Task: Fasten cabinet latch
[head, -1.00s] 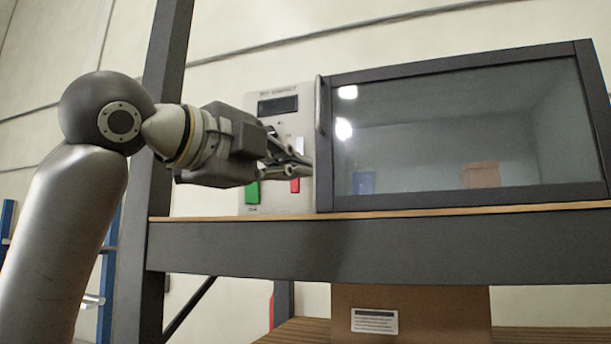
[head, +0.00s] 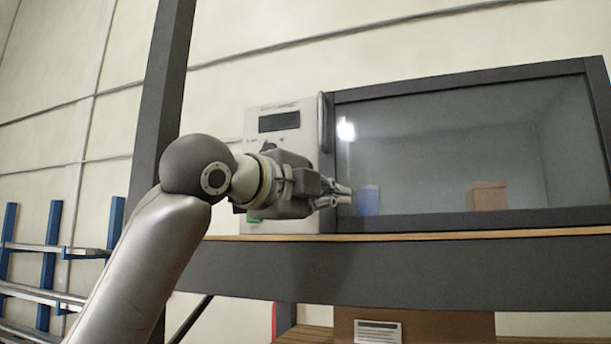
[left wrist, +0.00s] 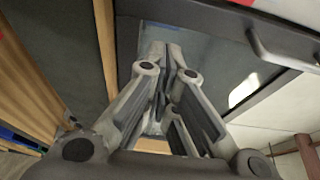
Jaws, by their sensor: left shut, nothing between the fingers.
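The cabinet (head: 460,222) has a wide dark-framed glass door, which looks shut or nearly shut. A vertical bar handle (head: 327,122) runs along the door's left side; it also shows in the left wrist view (left wrist: 284,56). A separate latch cannot be made out. My left gripper (head: 347,194) is shut and empty, with its fingertips in front of the door's lower left corner. In the left wrist view its fingers (left wrist: 168,52) point at the glass; whether they touch it, I cannot tell. My right gripper is not in view.
A pale control panel (head: 272,150) with a dark display stands left of the door, its lower part hidden by my left gripper. The cabinet rests on a wood-topped shelf (head: 420,265). A grey post (head: 165,90) rises at left. A cardboard box (head: 445,328) sits below.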

